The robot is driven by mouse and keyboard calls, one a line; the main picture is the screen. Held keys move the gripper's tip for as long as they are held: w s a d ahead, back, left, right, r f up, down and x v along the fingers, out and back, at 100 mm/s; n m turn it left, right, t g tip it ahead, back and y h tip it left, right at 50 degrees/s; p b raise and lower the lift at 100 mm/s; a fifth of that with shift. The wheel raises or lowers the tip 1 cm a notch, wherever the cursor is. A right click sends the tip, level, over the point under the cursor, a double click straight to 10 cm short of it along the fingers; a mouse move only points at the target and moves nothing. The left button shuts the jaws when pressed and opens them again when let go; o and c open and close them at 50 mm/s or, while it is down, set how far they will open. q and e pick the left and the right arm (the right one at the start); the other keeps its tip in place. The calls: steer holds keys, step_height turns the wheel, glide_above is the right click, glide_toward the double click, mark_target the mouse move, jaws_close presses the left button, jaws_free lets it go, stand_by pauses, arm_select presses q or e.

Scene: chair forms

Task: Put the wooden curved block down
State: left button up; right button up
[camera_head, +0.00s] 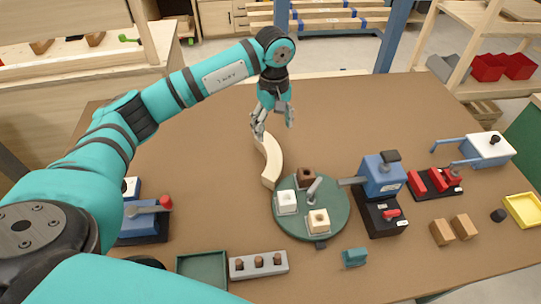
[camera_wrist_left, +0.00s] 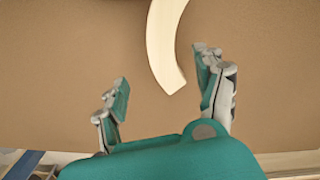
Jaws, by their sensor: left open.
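The wooden curved block (camera_head: 271,163) is a pale arc lying on the brown table, left of the round green plate. It also shows in the left wrist view (camera_wrist_left: 162,43), with its near end between and just ahead of the fingertips. My left gripper (camera_head: 272,122) is at the block's far end in the head view. Its fingers are spread wide in the left wrist view (camera_wrist_left: 164,85), and neither touches the block there. The far end of the block is partly hidden behind the gripper in the head view. My right gripper is not in view.
The round green plate (camera_head: 333,222) carries small blocks close to the curved block's near end. A blue and black device (camera_head: 382,178) stands right of it. A grey strip with brown pegs (camera_head: 258,265) and a green tray (camera_head: 202,267) lie at the front. The table's back middle is clear.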

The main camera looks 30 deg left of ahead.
mark_target(271, 146)
arm_select(q)
step_height(271, 146, down, 3)
steer(key=shift+f, duration=0.2)
steer(key=f, duration=0.1)
steer(key=f+p, duration=0.1)
steer(key=f, duration=0.2)
steer(key=shift+a+f+p, duration=0.15)
steer(key=shift+a+p, duration=0.25)
steer(key=shift+w+f, duration=0.1)
steer(key=shift+f, duration=0.15)
steer(key=shift+c, duration=0.7)
jaws_close()
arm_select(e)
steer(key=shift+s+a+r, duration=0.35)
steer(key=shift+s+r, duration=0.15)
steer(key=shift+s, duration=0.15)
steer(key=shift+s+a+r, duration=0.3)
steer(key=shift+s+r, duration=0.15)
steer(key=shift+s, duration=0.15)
